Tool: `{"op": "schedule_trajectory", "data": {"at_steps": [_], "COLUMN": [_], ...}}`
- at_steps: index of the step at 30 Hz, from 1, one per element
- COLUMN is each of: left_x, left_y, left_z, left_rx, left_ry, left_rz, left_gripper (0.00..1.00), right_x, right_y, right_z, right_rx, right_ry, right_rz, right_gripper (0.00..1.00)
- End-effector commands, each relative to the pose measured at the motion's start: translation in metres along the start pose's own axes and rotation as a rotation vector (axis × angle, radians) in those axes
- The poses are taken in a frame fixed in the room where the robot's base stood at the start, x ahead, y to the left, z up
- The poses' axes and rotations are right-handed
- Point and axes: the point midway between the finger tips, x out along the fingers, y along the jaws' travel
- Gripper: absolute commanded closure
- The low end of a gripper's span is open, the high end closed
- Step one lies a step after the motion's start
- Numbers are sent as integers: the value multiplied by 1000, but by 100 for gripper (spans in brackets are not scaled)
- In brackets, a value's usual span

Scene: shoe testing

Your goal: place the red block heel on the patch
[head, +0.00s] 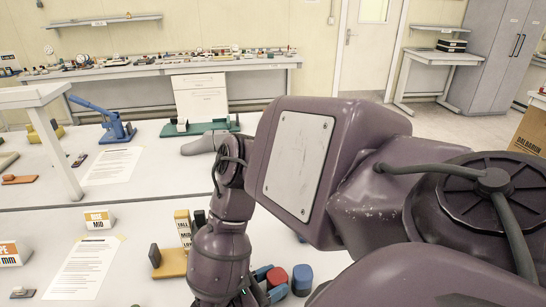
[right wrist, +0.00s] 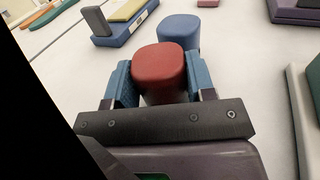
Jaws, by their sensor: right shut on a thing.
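The red block heel (right wrist: 160,62) is between the blue finger pads of my right gripper (right wrist: 160,82) in the right wrist view. The gripper is shut on it, one pad on each side. In the head view the red heel (head: 277,275) shows at the front, low in the middle, with my right gripper (head: 268,279) around it and my arm hiding much of the area. I cannot tell whether the heel touches the table. The patch cannot be made out in either view. My left gripper is not in view.
A blue block (head: 302,278) stands just right of the red heel; the right wrist view shows it behind the heel (right wrist: 179,33). A yellow-based stand (head: 171,263) and a tall label block (head: 183,229) are to the left. A paper sheet (head: 84,268) lies further left.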

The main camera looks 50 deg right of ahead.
Motion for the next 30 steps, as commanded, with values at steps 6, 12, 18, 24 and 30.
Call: {"op": "schedule_trajectory", "data": {"at_steps": [6,12,18,24,30], "left_x": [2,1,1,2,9], "left_y": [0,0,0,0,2], "left_z": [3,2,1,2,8], "left_rx": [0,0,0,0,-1], "left_ry": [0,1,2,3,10], "left_rz": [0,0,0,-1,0], "left_gripper": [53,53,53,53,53], "right_x": [0,0,0,-12,-50], "right_y": [0,0,0,1,1], "right_z": [-2,-2,-2,-1,-2], "right_rx": [0,0,0,2,3], "right_ry": [0,0,0,2,2], "right_rz": [0,0,0,4,5], "right_gripper": [42,24,24,24,24]}}
